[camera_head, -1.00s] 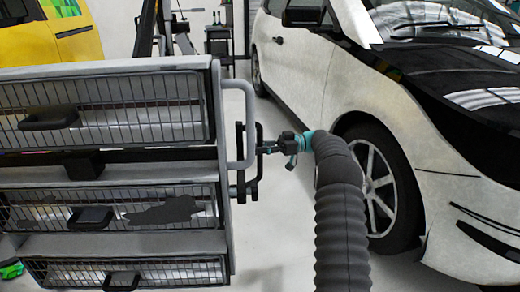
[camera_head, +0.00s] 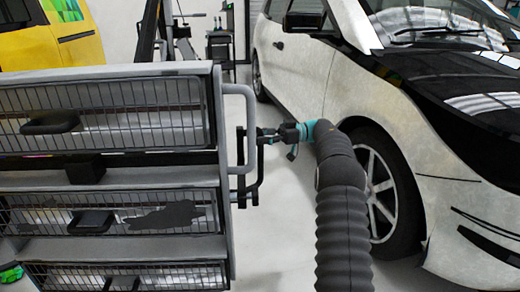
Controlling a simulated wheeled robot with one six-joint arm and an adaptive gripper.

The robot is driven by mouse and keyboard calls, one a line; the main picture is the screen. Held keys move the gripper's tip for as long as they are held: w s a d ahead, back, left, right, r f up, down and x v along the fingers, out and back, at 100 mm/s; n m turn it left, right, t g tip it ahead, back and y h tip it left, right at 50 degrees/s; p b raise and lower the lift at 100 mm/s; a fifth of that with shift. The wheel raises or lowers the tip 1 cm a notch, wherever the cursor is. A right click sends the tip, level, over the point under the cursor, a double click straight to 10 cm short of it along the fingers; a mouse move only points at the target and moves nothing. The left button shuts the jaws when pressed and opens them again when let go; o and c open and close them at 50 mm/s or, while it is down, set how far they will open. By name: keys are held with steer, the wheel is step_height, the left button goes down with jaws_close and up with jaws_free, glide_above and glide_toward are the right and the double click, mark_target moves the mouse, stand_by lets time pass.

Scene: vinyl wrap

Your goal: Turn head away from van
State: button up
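The lamp head (camera_head: 110,174) is a grey frame with three caged lamp panels and black handles. It fills the left half of the head view, and its face is turned toward me. A grey bar handle (camera_head: 250,130) and a black bracket stand on its right side. My gripper (camera_head: 268,138) is at that black bracket, at the end of my dark ribbed arm. It is small and partly hidden, so I cannot tell whether its fingers are closed on the bracket. The white and black van (camera_head: 310,75) stands at the right, apart from the lamp head.
The van's front wheel (camera_head: 375,190) is close behind my arm. A yellow vehicle (camera_head: 50,38) stands at the back left. A dark workshop cart (camera_head: 220,45) is at the back. Pale bare floor (camera_head: 275,215) lies between the lamp head and the van.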

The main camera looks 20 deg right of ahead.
mark_target(261, 126)
steer(key=shift+r, duration=2)
